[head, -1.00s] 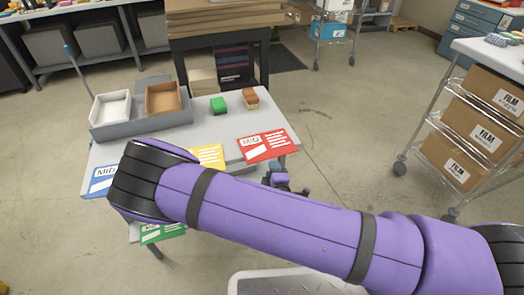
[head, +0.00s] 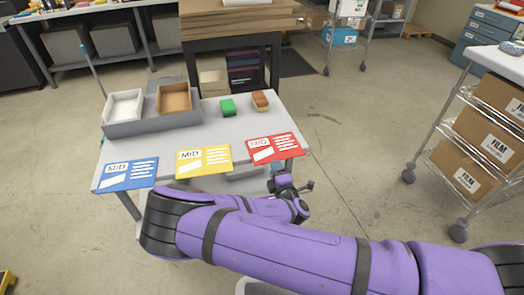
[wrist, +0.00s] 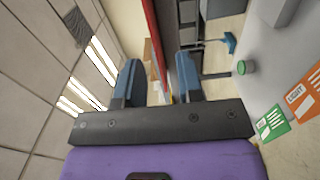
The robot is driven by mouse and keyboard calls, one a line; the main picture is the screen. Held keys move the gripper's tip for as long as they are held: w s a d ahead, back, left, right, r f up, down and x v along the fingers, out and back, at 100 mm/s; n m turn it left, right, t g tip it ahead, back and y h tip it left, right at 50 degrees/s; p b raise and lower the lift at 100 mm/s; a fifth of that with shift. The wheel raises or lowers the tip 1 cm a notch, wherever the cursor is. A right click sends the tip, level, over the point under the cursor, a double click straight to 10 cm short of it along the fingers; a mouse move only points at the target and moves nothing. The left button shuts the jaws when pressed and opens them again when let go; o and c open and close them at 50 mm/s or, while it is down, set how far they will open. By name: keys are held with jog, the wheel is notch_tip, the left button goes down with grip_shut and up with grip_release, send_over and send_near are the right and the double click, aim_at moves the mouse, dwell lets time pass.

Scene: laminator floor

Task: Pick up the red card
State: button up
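The red card (head: 275,148) lies flat at the front right corner of the grey table (head: 190,140). Its front edge appears to reach the table edge. My gripper (head: 282,176) is just in front of and below that edge in the head view. In the wrist view my gripper (wrist: 157,75) shows two blue fingers spread apart. The red card (wrist: 151,40) shows there as a thin red strip, nearly edge-on, in line with the gap between the fingers. I cannot tell whether it is inside the gap or touching a finger.
A yellow card (head: 203,161) and a blue card (head: 127,174) lie left along the same edge. A green block (head: 228,107) and a brown block (head: 260,100) stand behind. A grey tray (head: 150,124) holds two bins. Green (wrist: 272,124) and orange cards (wrist: 304,92) show in the wrist view.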

aim_at(262, 150)
jog(key=shift+x, duration=2.35)
jog(key=shift+s+a+r, duration=0.1)
jog(key=shift+a+r, duration=0.05)
grip_shut()
